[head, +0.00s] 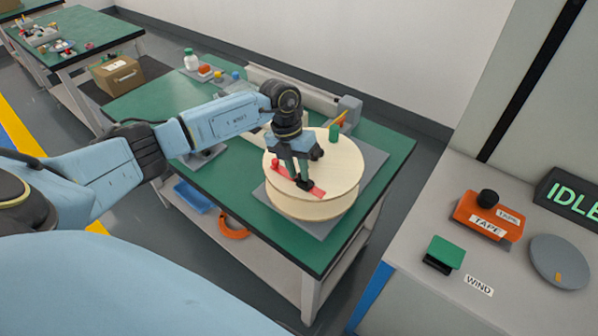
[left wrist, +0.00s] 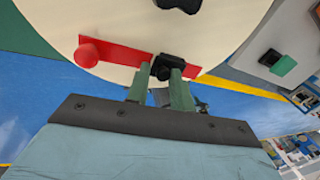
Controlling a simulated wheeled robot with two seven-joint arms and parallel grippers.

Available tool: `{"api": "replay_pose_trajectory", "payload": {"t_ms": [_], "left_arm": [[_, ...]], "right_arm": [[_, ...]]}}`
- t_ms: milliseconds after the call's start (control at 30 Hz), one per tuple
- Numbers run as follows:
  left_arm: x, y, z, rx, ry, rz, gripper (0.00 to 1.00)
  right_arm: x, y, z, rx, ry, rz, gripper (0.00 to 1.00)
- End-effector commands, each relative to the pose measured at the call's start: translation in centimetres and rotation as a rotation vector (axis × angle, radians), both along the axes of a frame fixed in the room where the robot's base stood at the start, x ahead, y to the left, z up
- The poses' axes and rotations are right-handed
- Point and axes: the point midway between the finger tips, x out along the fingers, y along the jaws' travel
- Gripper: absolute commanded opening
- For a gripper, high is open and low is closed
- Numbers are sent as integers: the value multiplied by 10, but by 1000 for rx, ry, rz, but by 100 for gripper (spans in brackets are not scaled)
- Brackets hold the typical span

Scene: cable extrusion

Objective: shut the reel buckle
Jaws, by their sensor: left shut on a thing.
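The reel (head: 335,175) is a pale wooden spool lying flat on a grey plate on the green table. The buckle (head: 318,192) is a red strip on the reel's top face, with a round red knob at one end. The strip and its knob also show in the left wrist view (left wrist: 118,52). My left gripper (head: 303,184) points down at the strip. Its green fingers are shut on a small black piece of the buckle (left wrist: 168,62), and the fingers hide part of it. My right gripper is not in view.
A grey console (head: 415,280) at the right carries a green block (head: 446,252), an orange tape unit (head: 488,216) and a grey disc (head: 559,262). A bottle (head: 191,60) and small parts stand at the table's back.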

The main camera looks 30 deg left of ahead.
Motion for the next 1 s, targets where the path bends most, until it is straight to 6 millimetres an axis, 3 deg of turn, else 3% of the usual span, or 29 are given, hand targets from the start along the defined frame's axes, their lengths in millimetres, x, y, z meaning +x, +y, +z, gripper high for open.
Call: {"api": "replay_pose_trajectory", "payload": {"t_ms": [333,367,467,800,1000], "left_arm": [[0,-2,0,-21,-1,0,0],[0,-2,0,-21,-1,0,25],[0,-1,0,-20,0,0,38],[0,1,3,-16,0,1,38],[2,9,32,-15,-4,1,38]], "right_arm": [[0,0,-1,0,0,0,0],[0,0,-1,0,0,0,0],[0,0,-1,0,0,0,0],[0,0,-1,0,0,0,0],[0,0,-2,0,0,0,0]]}}
